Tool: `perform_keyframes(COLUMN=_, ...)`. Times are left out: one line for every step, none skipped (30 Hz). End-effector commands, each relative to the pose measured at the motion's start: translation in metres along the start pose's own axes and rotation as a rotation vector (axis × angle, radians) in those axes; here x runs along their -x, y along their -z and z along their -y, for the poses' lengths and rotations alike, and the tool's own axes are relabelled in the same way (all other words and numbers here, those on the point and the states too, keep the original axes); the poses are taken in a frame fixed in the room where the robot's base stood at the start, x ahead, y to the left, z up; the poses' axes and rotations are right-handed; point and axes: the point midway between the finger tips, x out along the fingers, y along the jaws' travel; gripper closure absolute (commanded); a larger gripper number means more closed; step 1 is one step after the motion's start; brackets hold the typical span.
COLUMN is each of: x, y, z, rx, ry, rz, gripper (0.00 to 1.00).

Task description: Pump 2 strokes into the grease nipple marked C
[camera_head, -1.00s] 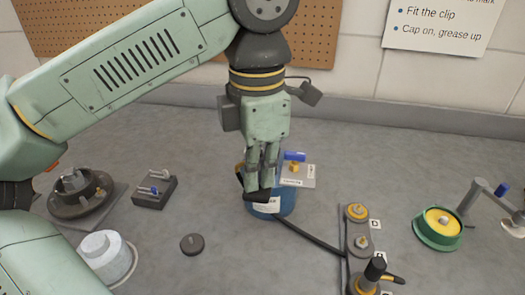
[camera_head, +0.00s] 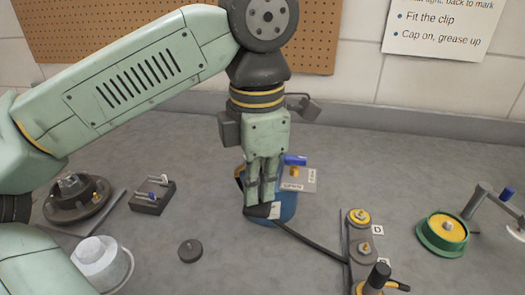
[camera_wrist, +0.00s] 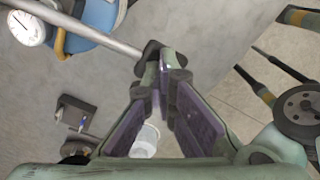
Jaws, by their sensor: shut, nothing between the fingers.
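A blue grease pump (camera_head: 288,206) stands on the bench behind my gripper (camera_head: 259,208). The pump lever's black end (camera_head: 256,211) is right at my fingertips; in the wrist view the black knob (camera_wrist: 151,50) on the grey lever bar (camera_wrist: 108,36) sits at the shut fingertips (camera_wrist: 152,66). I cannot tell if they touch. A grey strip at the right bears yellow fittings (camera_head: 358,217). One label reads D (camera_head: 377,231); the label beside the black coupler (camera_head: 378,275) is partly hidden, and I cannot read a C. The coupler stands over the strip's near part.
A dark hose (camera_head: 310,240) runs from the pump to the strip. A green-rimmed round unit (camera_head: 441,234) stands at right. A white pot (camera_head: 101,262), a dark block (camera_head: 153,197) and a round hub (camera_head: 78,198) are at left. A dark disc (camera_head: 190,252) lies on clear bench.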

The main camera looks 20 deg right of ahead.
Motion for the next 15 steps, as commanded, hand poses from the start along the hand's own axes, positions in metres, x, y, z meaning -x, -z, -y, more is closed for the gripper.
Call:
perform_keyframes(x=0.006, y=0.000, z=0.000, rx=0.000, ry=0.000, rz=-0.001, gripper=1.00)
perform_keyframes(x=0.009, y=0.000, z=-0.001, rx=0.000, ry=0.000, rz=-0.001, gripper=1.00)
perform_keyframes(x=0.013, y=-0.001, z=-0.001, rx=0.000, ry=-0.001, rz=-0.001, gripper=1.00)
perform_keyframes(x=0.016, y=-0.001, z=-0.001, rx=0.000, ry=-0.001, rz=-0.001, gripper=1.00)
perform_keyframes(x=0.019, y=-0.001, z=-0.001, rx=0.000, ry=-0.001, rz=-0.001, gripper=1.00)
perform_keyframes(x=0.022, y=-0.001, z=-0.001, rx=0.000, ry=-0.001, rz=-0.001, gripper=1.00)
perform_keyframes(x=0.025, y=-0.001, z=-0.002, rx=-0.001, ry=-0.001, rz=-0.001, gripper=1.00)
perform_keyframes(x=0.028, y=-0.001, z=-0.002, rx=-0.001, ry=-0.001, rz=0.000, gripper=1.00)
perform_keyframes(x=0.032, y=-0.002, z=-0.002, rx=0.000, ry=-0.001, rz=0.000, gripper=1.00)
perform_keyframes(x=0.034, y=-0.002, z=-0.002, rx=0.000, ry=-0.001, rz=0.000, gripper=1.00)
perform_keyframes(x=0.037, y=-0.002, z=-0.003, rx=0.000, ry=-0.001, rz=0.000, gripper=1.00)
perform_keyframes(x=0.041, y=-0.002, z=-0.003, rx=0.000, ry=-0.001, rz=0.000, gripper=1.00)
perform_keyframes(x=0.043, y=-0.002, z=-0.003, rx=0.000, ry=-0.001, rz=0.000, gripper=1.00)
perform_keyframes(x=0.046, y=-0.002, z=-0.003, rx=0.000, ry=-0.001, rz=0.000, gripper=1.00)
perform_keyframes(x=0.050, y=-0.002, z=-0.003, rx=0.000, ry=-0.001, rz=0.000, gripper=1.00)
